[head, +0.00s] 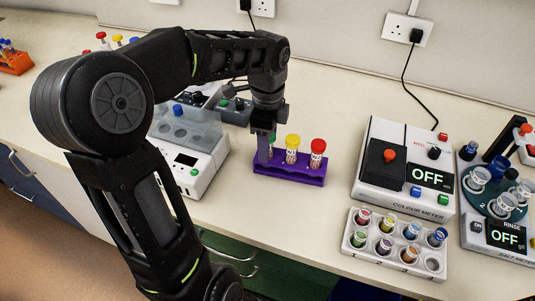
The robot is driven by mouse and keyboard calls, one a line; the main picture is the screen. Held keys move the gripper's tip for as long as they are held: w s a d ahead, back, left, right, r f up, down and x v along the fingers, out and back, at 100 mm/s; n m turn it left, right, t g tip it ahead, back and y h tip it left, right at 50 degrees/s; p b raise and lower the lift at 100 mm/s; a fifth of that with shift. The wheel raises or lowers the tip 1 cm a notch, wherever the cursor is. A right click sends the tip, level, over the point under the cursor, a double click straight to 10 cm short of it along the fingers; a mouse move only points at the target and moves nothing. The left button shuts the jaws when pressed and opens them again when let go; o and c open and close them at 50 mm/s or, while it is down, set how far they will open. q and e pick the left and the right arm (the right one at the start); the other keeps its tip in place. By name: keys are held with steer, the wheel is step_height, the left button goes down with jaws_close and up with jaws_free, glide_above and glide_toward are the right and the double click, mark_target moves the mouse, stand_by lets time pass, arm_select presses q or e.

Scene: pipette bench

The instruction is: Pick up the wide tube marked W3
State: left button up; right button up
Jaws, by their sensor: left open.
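A purple rack (289,175) stands on the bench and holds wide tubes upright. One tube has a yellow cap (292,142) and one a red cap (317,146); both have white labels with print too small to read. A third tube (266,153) stands at the rack's left end, its top mostly hidden by my left gripper (264,141). The gripper points down at this tube, open, with its fingers at the tube's upper part; I cannot tell if they touch it. I cannot tell which tube is marked W3. My right gripper is out of view.
A white device (190,165) stands close left of the rack. A colour meter (403,175) reading OFF is to the right, with a white rack of small vials (395,262) before it. A salt meter (500,238) is at far right. Bare bench lies in front of the purple rack.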

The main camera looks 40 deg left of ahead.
arm_select(q)
steer(key=shift+c, duration=0.5)
jaws_close()
